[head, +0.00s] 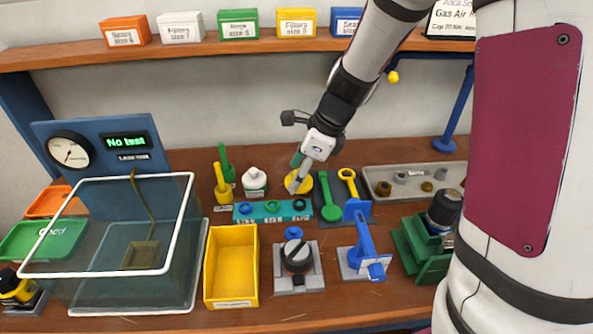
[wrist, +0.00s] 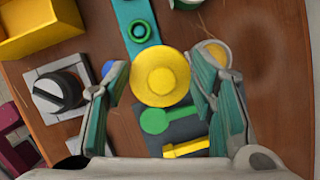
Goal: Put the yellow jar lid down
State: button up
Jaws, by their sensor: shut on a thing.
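The yellow jar lid (head: 306,184) is a round disc with a raised middle, and in the wrist view the lid (wrist: 160,77) lies between my fingertips. My gripper (head: 297,184) reaches down over it behind the teal strip, partly covering the lid. In the wrist view my gripper (wrist: 160,82) has one teal finger on each side of the lid and is shut on it. I cannot tell how high the lid is above the bench.
A teal strip (head: 272,218) with rings and a green wrench (head: 329,204) are close by. A yellow bin (head: 209,270), a black-knobbed regulator (head: 296,257) and a blue stand (head: 362,240) are in front. A round pale-rimmed thing (wrist: 214,54) sits beside my right finger.

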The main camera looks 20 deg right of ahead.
aim_at(301, 191)
jog(key=s, duration=0.1)
jog(key=s+f, duration=0.1)
jog(key=s+m, duration=0.1)
jog(key=shift+s+a+f+b, duration=0.1)
jog(key=shift+f+b, duration=0.25)
jog(key=shift+b, duration=0.05)
jog(key=w+d, duration=0.1)
jog(key=w, duration=0.5)
jog(key=w+d+f, duration=0.1)
jog(key=w, duration=0.5)
jog(key=w+d+f, duration=0.1)
jog(key=w, duration=0.5)
jog(key=shift+w+d, duration=0.2)
jog(key=shift+d, duration=0.2)
jog(key=shift+f, duration=2.35)
jog(key=shift+w+f, duration=0.2)
jog(key=shift+w, duration=0.2)
jog(key=shift+f, duration=0.1)
jog(key=o, duration=1)
jog(key=shift+o, duration=0.4)
